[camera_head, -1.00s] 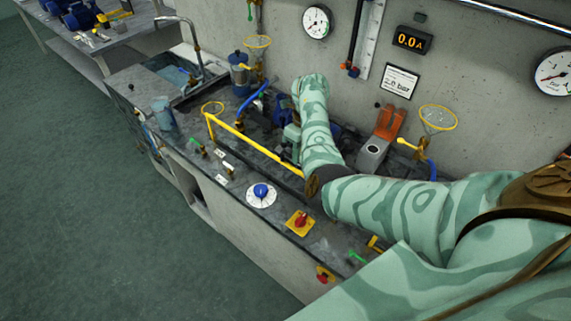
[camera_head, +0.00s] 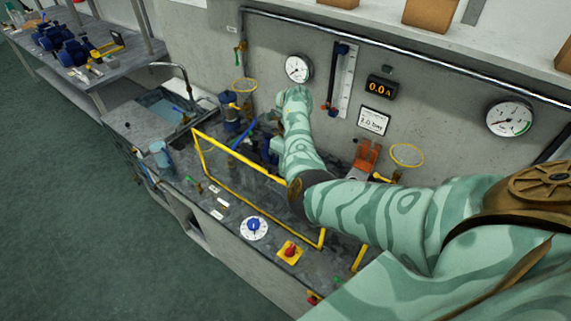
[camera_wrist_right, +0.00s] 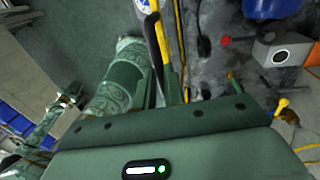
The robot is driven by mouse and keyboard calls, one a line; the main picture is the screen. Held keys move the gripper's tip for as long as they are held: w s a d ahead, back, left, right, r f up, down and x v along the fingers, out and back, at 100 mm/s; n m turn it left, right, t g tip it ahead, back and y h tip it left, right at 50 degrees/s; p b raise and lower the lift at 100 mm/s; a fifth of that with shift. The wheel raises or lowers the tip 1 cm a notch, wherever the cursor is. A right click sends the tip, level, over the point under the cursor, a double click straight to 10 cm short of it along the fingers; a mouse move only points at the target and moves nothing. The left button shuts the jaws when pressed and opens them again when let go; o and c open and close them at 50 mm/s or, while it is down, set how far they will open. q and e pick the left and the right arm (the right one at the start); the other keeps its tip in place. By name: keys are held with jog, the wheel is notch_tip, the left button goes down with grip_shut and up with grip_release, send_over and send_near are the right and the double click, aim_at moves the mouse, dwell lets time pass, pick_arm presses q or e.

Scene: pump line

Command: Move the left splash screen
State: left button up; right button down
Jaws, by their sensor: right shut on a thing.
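The left splash screen (camera_head: 262,213) is a clear panel in a yellow frame, standing over the front of the bench in the head view. Its upper bar slopes from the left corner towards my right forearm, which covers part of it. Another short yellow bar (camera_head: 359,257) stands to the right, partly behind my arm.
Near the frame are a blue dial (camera_head: 253,228) and a red knob on a yellow plate (camera_head: 289,251). A sink (camera_head: 167,105), a clear beaker (camera_head: 160,155) and a blue-topped filter (camera_head: 231,110) stand left. Gauges line the wall behind.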

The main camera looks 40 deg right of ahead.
jog(key=c, duration=1.5)
grip_release()
jog(key=shift+w+d+r, duration=0.1)
jog(key=shift+w+r, duration=0.05)
jog(key=shift+r, duration=0.15)
jog(key=d+r+p, duration=0.1)
jog(key=r, duration=0.4)
jog(key=d+r+p, duration=0.1)
jog(key=r+p, duration=0.1)
jog(key=r, duration=0.3)
jog(key=r+p, duration=0.2)
jog(key=r, duration=0.4)
jog(key=shift+w+d, duration=0.35)
jog(key=shift+d, duration=0.05)
